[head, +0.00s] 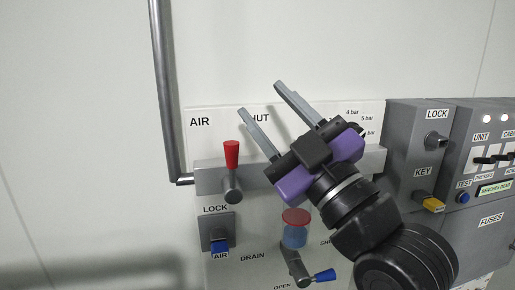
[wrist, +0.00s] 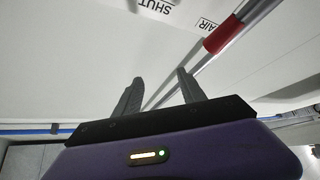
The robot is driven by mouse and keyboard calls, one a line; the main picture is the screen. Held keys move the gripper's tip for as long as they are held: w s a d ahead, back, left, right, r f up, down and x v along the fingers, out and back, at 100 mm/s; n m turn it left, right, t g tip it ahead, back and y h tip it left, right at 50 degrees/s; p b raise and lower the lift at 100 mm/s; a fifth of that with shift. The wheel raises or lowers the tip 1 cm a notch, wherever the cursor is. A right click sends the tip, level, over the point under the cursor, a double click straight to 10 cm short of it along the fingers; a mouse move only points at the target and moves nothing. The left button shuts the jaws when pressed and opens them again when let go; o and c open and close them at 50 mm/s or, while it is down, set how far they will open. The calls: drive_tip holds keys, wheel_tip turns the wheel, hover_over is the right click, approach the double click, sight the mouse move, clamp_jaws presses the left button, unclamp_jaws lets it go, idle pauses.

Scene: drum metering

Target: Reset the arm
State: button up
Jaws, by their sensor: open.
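My gripper (head: 260,109), purple and black with two grey fingers, is open and empty in the head view. It is raised in front of the panel, its fingers pointing to the upper left. In the wrist view its two fingers (wrist: 156,85) are spread apart with nothing between them. My arm covers part of the panel, including some of the lettering by SHUT and the bar scale.
A red-handled lever (head: 232,155) stands upright left of my gripper; its red grip (wrist: 222,36) shows in the wrist view. Below are a blue-handled drain lever (head: 323,275), a LOCK box (head: 217,231) and a red-capped cylinder (head: 296,229). Grey boxes (head: 411,145) stand right. The upper wall is clear.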

drive_tip(key=s+d+f+m+t+h, duration=0.1)
drive_tip(key=s+d+f+m+h, duration=0.35)
drive_tip(key=f, duration=0.35)
drive_tip(key=s+d+f+m+t+h, duration=0.1)
drive_tip(key=s+d+f+m+h, duration=0.35)
drive_tip(key=f, duration=0.45)
drive_tip(key=s+d+f+m+t+h, duration=0.2)
drive_tip(key=d+f+m+h, duration=0.25)
drive_tip(key=f+m, duration=0.3)
drive_tip(key=s+d+f+g+b, duration=0.1)
drive_tip(key=s+f+g, duration=0.3)
drive_tip(key=s+f, duration=0.6)
drive_tip(key=s+d+f+n+g+b, duration=0.1)
drive_tip(key=s+d+f+g, duration=0.2)
drive_tip(key=s+f, duration=0.8)
drive_tip(key=s+g, duration=0.1)
drive_tip(key=s, duration=0.5)
drive_tip(key=shift+d, duration=0.4)
